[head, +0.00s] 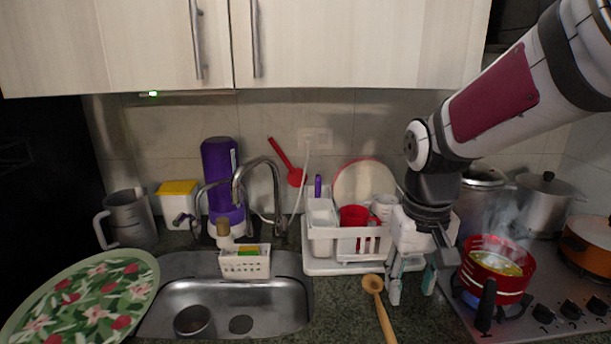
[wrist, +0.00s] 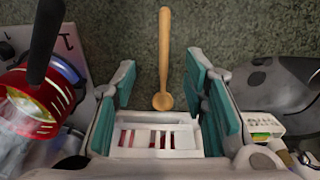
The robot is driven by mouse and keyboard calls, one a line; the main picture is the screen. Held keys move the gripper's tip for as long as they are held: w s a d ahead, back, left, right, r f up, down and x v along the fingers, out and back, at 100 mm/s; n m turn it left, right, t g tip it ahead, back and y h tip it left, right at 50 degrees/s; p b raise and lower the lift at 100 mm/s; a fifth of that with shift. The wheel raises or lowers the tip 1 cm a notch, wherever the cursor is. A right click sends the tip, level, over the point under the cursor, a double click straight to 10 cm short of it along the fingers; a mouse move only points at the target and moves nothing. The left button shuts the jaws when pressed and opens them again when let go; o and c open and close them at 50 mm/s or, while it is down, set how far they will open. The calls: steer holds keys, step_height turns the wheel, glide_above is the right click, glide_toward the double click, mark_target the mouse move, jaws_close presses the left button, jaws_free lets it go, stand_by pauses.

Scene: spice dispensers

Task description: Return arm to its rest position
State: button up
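My gripper (head: 412,284) hangs pointing down over the counter, between the white dish rack and the red pot on the stove. In the wrist view my gripper (wrist: 162,80) has its teal-lined fingers wide apart with nothing held between them. A wooden spoon (head: 380,305) lies on the dark counter in front of the rack, left of my gripper. In the wrist view the wooden spoon (wrist: 165,60) shows in the gap between the fingers, apart from them and lower down. My arm reaches in from the upper right. No spice dispenser can be made out clearly.
The white dish rack (head: 320,267) stands just left of my gripper. The steaming red pot (head: 494,285) sits on the stove (head: 540,325) at right, its dark handle toward the front. The sink (head: 270,305) is at left. Cabinets (head: 350,45) hang above.

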steer(key=s+r+t, duration=0.1)
steer(key=s+r, duration=0.2)
steer(key=s, duration=0.5)
steer(key=s+r+t, duration=0.2)
steer(key=s+r, duration=0.1)
steer(key=s, duration=0.5)
steer(key=shift+s+r+t, duration=0.15)
steer(key=shift+s+t, duration=0.15)
steer(key=shift+s, duration=0.1)
